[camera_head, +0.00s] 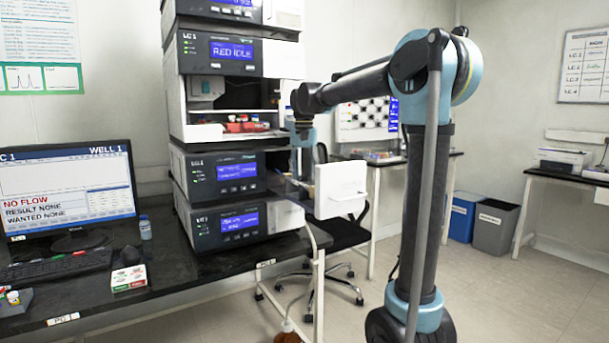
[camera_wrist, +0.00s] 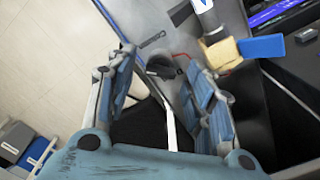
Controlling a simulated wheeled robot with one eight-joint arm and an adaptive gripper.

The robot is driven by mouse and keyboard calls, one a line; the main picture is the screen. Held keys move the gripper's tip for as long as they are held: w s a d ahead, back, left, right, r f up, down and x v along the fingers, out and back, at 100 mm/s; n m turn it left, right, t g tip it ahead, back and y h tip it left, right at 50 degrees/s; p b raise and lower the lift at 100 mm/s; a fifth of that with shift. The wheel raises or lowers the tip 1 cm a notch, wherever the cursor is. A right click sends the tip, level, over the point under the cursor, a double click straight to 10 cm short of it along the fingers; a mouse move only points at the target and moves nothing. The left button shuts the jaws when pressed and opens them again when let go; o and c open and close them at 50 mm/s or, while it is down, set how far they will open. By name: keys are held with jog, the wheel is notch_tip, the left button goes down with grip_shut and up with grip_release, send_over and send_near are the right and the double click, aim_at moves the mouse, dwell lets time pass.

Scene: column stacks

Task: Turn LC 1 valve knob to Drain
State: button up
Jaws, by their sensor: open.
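The LC 1 stack (camera_head: 222,120) stands at the right end of the black bench, with an open bay above its lower modules. My gripper (camera_head: 303,170) points down just right of the stack, next to a white panel (camera_head: 341,190) that may hide part of it. In the wrist view the blue fingers of my gripper (camera_wrist: 163,78) are spread apart with nothing held. A dark rounded piece (camera_wrist: 165,66) shows between and beyond the fingertips; I cannot tell whether it is the valve knob. No knob or Drain mark is readable in the head view.
A monitor (camera_head: 68,190) showing NO FLOW, a small bottle (camera_head: 145,227) and a red-and-green box (camera_head: 128,278) stand left on the bench. A black chair (camera_head: 342,232) is behind the white panel. In the wrist view, yellow (camera_wrist: 222,52) and blue (camera_wrist: 262,47) blocks lie near the right finger.

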jog(key=shift+c, duration=0.3)
jog(key=c, duration=1)
jog(key=shift+n, duration=0.4)
jog(key=n, duration=1.2)
jog(key=shift+n, duration=0.4)
jog(key=n, duration=0.4)
jog(key=shift+w, duration=0.1)
jog(key=shift+n, duration=0.3)
grip_shut()
